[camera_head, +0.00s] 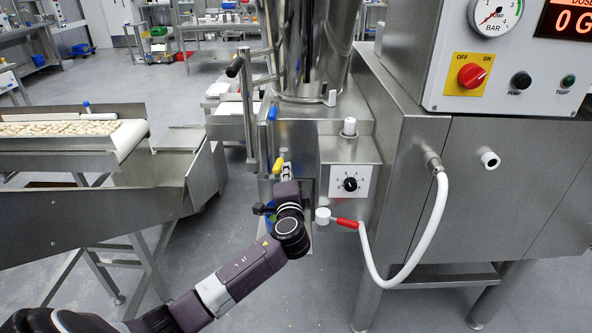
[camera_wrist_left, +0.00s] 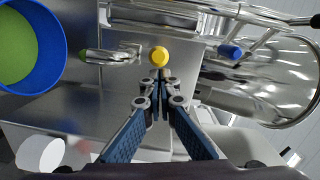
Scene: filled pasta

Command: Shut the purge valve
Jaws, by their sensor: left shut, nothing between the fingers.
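Several coloured valve handles show on the steel machine; no label tells which is the purge valve. A yellow handle (camera_head: 278,165) is on the front under the hopper; its round end (camera_wrist_left: 159,56) shows in the left wrist view. A blue handle (camera_head: 272,113) is above it, and its end (camera_wrist_left: 230,50) shows to the right in the wrist view. My right gripper is out of view.
A blue bowl with a green inside (camera_wrist_left: 58,45) is at upper left in the wrist view. A white hose (camera_head: 432,231) loops from the cabinet at right. A conveyor with filled pasta (camera_head: 75,127) stands at left.

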